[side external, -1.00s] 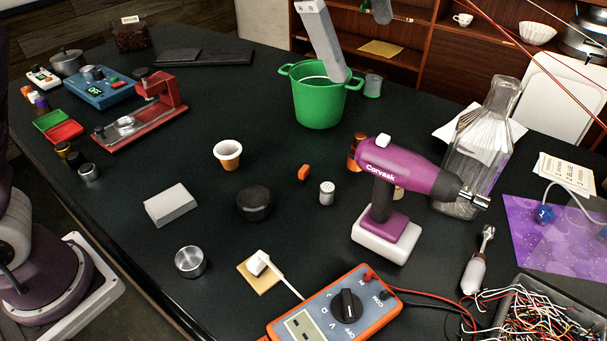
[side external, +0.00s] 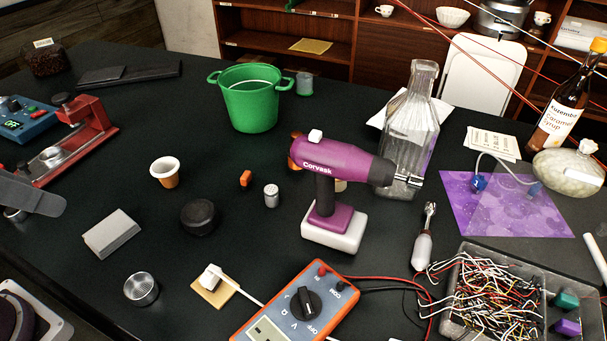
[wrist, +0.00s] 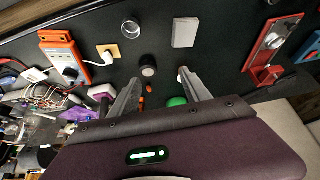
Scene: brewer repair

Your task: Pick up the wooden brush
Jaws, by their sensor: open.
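I cannot make out a wooden brush in either view. My gripper (wrist: 159,76) shows in the wrist view with its two grey fingers spread apart and nothing held between them. Beyond the fingers lie the black round lid (wrist: 148,66) and the black tabletop. In the side external view a grey piece (side external: 30,195) reaches in at the left edge, above the table; it looks like one of my fingers, but the rest is out of frame.
A green pot (side external: 250,107) stands at the back. A purple drill (side external: 335,165) stands mid-table before a glass bottle (side external: 408,130). A grey block (side external: 112,233), a small cup (side external: 165,172) and a multimeter (side external: 290,305) lie around. A wire-filled tray (side external: 543,290) is at front right.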

